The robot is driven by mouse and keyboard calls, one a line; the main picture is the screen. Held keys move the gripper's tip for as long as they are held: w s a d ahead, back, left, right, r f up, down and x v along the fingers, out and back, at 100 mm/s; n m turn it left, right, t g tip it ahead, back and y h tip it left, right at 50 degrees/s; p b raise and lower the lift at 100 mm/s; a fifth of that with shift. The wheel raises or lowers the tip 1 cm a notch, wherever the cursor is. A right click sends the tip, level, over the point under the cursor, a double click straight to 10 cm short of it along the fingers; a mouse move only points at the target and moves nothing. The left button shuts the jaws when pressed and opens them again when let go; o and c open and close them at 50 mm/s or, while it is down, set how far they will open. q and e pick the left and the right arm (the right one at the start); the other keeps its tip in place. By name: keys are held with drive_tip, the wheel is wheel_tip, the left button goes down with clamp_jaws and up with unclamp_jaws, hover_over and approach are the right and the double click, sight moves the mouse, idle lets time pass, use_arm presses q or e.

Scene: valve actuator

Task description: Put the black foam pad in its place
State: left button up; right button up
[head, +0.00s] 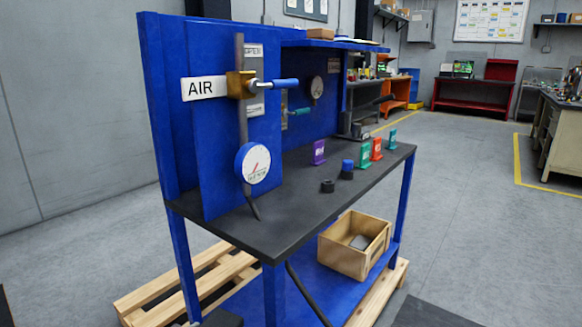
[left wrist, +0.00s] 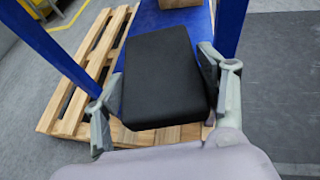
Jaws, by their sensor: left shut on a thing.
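The black foam pad (left wrist: 161,77) is a thick dark block in the left wrist view. My left gripper (left wrist: 160,95) is shut on it, with one finger at each side edge. The pad is held above the blue lower shelf and the slatted wooden pallet of the bench. A dark shape (head: 222,318) is cut off by the bottom edge of the head view; I cannot tell if it is the pad. My right gripper is in neither view.
A wooden box (head: 345,262) with a grey item inside stands on the blue lower shelf (head: 300,290). The wooden pallet (left wrist: 85,85) lies underneath. A black hose hangs down in front.

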use_arm(q)
drive_tip(key=s+r+n+y, duration=0.2)
drive_tip(key=r, duration=0.8)
drive_tip(key=s+r+n+t+y, duration=0.1)
drive_tip(key=s+r+n+y, duration=0.1)
drive_tip(key=r, duration=0.9)
drive_tip(key=shift+s+d+n+y, duration=0.3)
drive_tip(key=shift+s+d+y, duration=0.1)
drive_tip(key=shift+y, duration=0.2)
drive_tip(key=shift+a, duration=0.1)
